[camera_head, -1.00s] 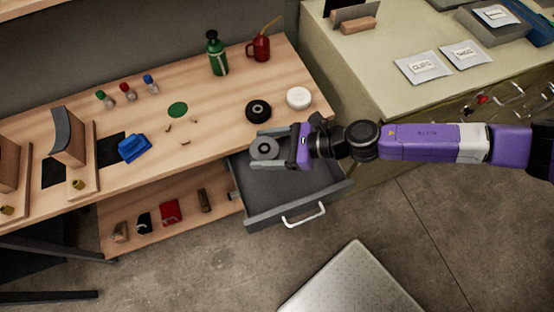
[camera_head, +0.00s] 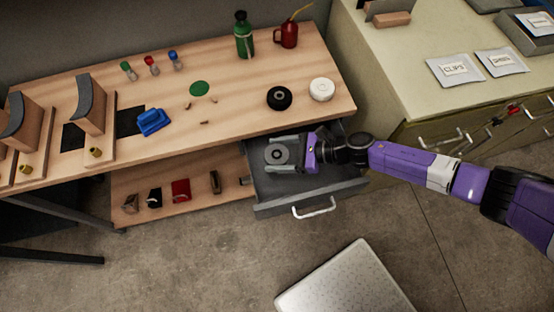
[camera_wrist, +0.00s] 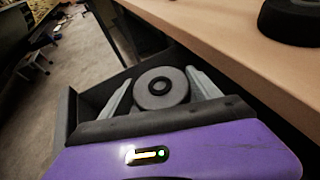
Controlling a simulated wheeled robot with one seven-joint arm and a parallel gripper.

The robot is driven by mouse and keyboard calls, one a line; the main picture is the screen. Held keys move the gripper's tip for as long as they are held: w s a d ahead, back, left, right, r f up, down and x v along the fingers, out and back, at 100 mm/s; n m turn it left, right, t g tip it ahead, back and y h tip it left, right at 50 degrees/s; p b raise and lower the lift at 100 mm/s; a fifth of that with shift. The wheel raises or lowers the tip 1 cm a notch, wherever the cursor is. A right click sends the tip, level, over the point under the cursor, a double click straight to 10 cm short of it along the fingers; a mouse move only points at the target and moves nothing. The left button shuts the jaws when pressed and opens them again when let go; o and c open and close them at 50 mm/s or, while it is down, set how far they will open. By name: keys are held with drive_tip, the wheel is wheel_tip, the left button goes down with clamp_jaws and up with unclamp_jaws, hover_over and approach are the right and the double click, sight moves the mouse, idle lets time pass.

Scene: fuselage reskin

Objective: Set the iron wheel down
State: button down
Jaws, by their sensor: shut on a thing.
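The iron wheel (camera_head: 277,154) is a grey disc with a dark centre hole. It is in or just above the open drawer (camera_head: 322,187) under the bench. My gripper (camera_head: 284,155) is shut on it, with one finger on each side of the wheel. In the wrist view the wheel (camera_wrist: 161,88) lies flat between the two pale fingers (camera_wrist: 160,95), within the drawer's dark walls (camera_wrist: 88,97). I cannot tell whether the wheel touches the drawer floor.
On the bench (camera_head: 230,125) above the drawer stand a black wheel (camera_head: 279,98) and a white wheel (camera_head: 321,89). The bench edge (camera_wrist: 235,65) is close beside my gripper. A lower shelf (camera_head: 170,203) with small items lies left of the drawer. A green bottle (camera_head: 244,36) stands at the back.

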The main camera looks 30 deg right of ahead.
sight(277, 160)
drive_tip(key=shift+f, duration=2.35)
drive_tip(key=shift+f+b, duration=0.65)
drive_tip(key=shift+b, duration=0.6)
drive_tip(key=shift+c, duration=0.7)
unclamp_jaws()
drive_tip(key=shift+r+p, duration=0.85)
drive_tip(key=shift+p, duration=0.4)
drive_tip(key=v, duration=0.3)
drive_tip(key=b+v, duration=0.1)
drive_tip(key=v, duration=0.6)
drive_tip(key=shift+s+d+f+b, duration=0.2)
drive_tip(key=shift+d+f+b, duration=0.1)
drive_tip(key=shift+b, duration=0.1)
drive_tip(key=shift+s+d+r, duration=0.35)
drive_tip(key=shift+s+d, duration=0.05)
drive_tip(key=shift+s, duration=0.05)
